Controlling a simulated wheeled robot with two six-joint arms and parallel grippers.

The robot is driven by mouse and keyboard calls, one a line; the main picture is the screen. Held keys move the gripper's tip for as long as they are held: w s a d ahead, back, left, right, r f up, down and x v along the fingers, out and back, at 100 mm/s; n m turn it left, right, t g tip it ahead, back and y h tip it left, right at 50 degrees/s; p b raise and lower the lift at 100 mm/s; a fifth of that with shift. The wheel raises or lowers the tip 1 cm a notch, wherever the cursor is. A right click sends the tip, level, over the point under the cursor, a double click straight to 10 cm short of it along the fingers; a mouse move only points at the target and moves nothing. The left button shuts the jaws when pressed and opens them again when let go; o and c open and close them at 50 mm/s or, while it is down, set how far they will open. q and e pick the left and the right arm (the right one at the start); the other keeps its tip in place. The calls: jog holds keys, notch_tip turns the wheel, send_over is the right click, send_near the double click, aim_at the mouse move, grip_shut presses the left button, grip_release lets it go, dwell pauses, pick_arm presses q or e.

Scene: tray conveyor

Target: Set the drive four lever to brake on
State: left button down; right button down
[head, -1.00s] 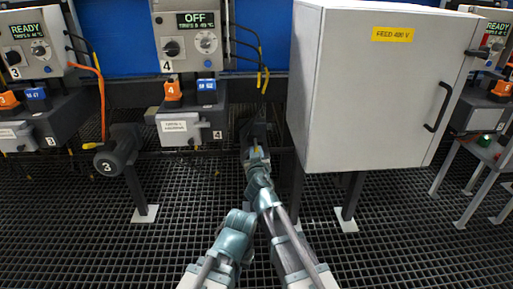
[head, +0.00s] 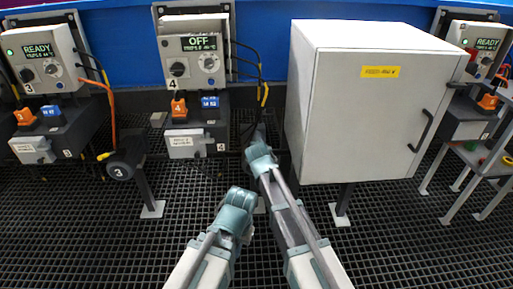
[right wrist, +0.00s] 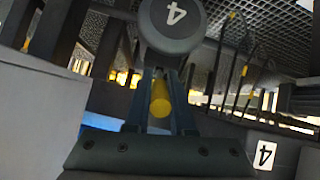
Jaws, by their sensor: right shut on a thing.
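Drive four's control box (head: 194,58) reads OFF in the head view, with an orange block (head: 178,108) and a blue block (head: 210,102) on the grey housing below. In the right wrist view a dark round drum marked 4 (right wrist: 172,22) is right ahead. A yellow lever grip (right wrist: 160,98) lies between the fingers of my right gripper (right wrist: 160,105), which is shut on it. In the head view my right arm reaches to the right of drive four's housing, and its own wrist hides the lever. My left arm is folded low in the middle; its gripper does not show.
Drive three's box (head: 40,62) reads READY; its drum marked 3 (head: 122,168) has a yellow-tipped lever (head: 104,156). A large grey cabinet (head: 350,120) stands close right of my right arm. Dark cables (head: 258,68) hang beside drive four. The grating floor (head: 80,225) is open in front.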

pick_arm(q)
jog(key=shift+r+p, duration=0.3)
jog(key=shift+r, duration=0.2)
pick_arm(e)
jog(key=shift+r+g, duration=0.15)
jog(key=shift+g, duration=0.15)
jog(key=c, duration=0.8)
grip_release()
jog(key=shift+w, duration=0.1)
jog(key=shift+o, duration=0.2)
